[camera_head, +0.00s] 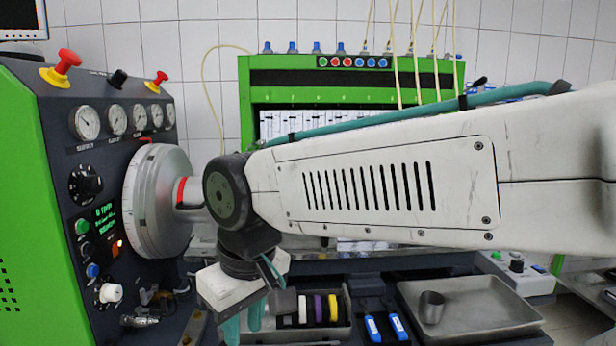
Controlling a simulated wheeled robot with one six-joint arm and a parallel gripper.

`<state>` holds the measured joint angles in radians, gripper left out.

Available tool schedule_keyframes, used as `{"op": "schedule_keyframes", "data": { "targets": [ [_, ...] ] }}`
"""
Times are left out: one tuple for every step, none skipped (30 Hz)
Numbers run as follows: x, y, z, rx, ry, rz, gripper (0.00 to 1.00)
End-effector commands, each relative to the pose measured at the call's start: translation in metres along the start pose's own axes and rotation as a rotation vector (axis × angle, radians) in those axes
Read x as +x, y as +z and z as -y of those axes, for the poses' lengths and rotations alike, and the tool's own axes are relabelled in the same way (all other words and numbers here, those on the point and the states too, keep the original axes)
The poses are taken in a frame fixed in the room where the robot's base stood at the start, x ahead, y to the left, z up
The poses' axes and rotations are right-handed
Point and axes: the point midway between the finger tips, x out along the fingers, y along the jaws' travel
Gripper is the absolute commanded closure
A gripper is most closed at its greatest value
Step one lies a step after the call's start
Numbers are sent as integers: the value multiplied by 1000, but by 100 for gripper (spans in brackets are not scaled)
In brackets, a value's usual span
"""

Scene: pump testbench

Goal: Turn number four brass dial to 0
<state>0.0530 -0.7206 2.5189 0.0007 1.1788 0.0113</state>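I cannot make out a brass dial marked four; my arm covers much of the middle of the view. My gripper (244,320) hangs at the lower middle, pointing down, in front of the bench. Its two teal fingers stand apart with a gap and nothing visible between them. The lower finger end is close to the picture's bottom edge. The green pump panel (40,190) at the left carries several round gauges (117,120), a black knob (90,183), a white knob (110,293) and a small green-lit display (105,215). A large metal disc (155,200) sticks out of it.
A green rack (245,95) with blue-capped fittings (292,47) and hanging tubes stands behind my arm. A bin with coloured rolls (317,308), blue-handled tools (372,327) and a metal tray (480,310) holding a cup (431,307) lie right of my gripper.

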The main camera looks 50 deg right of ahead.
Motion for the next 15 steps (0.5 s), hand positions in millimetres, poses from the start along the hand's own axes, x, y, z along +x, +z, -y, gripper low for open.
{"op": "schedule_keyframes", "data": {
  "targets": [
    [-6,-20,-9,47,4,-31,74],
    [-10,-34,-16,81,8,-55,74],
    [-16,-54,-28,134,14,-94,74],
    [-20,-71,-39,177,20,-125,74],
    [-26,-87,-53,222,28,-159,74],
    [-33,-110,-73,283,41,-206,74],
    [-38,-126,-90,328,51,-241,74],
    [-43,-141,-107,372,63,-277,74],
    [-50,-160,-132,430,79,-325,74],
    [-56,-172,-151,470,92,-359,74],
    [-61,-184,-170,508,105,-392,74],
    [-67,-196,-195,557,123,-433,74],
    [-71,-204,-213,591,136,-463,74],
    [-76,-211,-231,621,149,-491,74],
    [-81,-218,-252,657,165,-524,74]
  ]
}}
